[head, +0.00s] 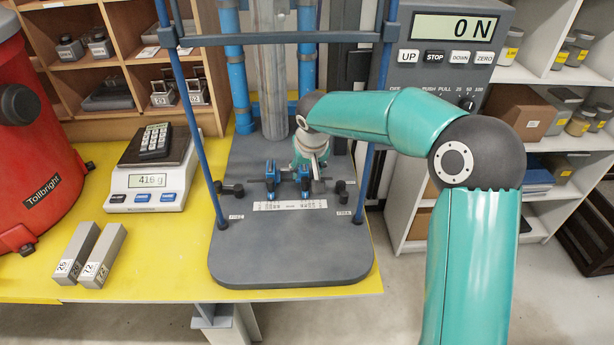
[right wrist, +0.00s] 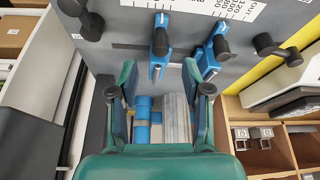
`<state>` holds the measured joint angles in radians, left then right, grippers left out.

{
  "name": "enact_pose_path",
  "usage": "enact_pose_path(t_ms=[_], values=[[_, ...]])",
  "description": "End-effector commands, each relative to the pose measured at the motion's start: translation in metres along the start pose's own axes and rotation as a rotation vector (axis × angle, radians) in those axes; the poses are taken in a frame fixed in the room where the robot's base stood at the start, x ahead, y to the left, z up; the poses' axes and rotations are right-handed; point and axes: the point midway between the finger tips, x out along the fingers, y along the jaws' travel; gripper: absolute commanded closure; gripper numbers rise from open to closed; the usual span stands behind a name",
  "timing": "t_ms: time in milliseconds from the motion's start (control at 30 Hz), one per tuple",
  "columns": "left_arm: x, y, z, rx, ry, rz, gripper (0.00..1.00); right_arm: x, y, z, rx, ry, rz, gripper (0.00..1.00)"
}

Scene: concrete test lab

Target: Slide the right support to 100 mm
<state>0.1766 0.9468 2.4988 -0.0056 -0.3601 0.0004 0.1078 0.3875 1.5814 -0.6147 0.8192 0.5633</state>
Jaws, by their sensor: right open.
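Two blue supports stand on the grey machine base behind a white printed scale strip (head: 290,205). The left support (head: 271,174) is clear in the head view. The right support (head: 303,182) is close to my right gripper (head: 312,165) and partly hidden by it. In the right wrist view the sides are reversed: the right support (right wrist: 160,48) is on the left, the other (right wrist: 212,55) on the right, both with dark knobs. My right gripper (right wrist: 163,90) is open, with nothing between its fingers; the right support is beyond the fingertips. The exact millimetre reading is too small to tell. My left gripper is out of view.
Blue posts (head: 370,150) flank the base, with a steel cylinder (head: 271,80) above it. Black clamp knobs (head: 232,189) sit at the base sides. A control panel (head: 445,50) reads 0 N. A balance (head: 153,175) and two metal bars (head: 100,255) are on the yellow table.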

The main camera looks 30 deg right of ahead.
Motion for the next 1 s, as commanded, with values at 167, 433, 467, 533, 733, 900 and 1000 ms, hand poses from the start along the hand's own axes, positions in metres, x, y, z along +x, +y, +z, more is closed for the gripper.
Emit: enact_pose_path(t_ms=[167, 433, 467, 533, 733, 900, 1000], values=[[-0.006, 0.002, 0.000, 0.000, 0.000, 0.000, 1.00, 0.033, 0.000, 0.001, 0.000, -0.004, 0.000, 0.52], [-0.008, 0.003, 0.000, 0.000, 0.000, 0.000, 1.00, 0.058, 0.001, 0.000, 0.002, 0.000, 0.000, 0.52], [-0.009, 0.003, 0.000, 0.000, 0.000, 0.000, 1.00, 0.058, 0.001, 0.000, 0.002, 0.000, 0.000, 0.52], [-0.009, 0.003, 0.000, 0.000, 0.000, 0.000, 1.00, 0.059, 0.001, 0.000, 0.002, 0.001, 0.000, 0.52], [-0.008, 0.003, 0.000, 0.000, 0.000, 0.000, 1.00, 0.059, 0.001, 0.000, 0.002, 0.001, 0.000, 0.52], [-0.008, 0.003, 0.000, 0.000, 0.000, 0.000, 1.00, 0.059, 0.001, 0.000, 0.001, 0.000, 0.000, 0.78], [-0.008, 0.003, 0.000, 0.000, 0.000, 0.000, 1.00, 0.059, 0.001, 0.000, 0.001, 0.000, 0.000, 0.95]])
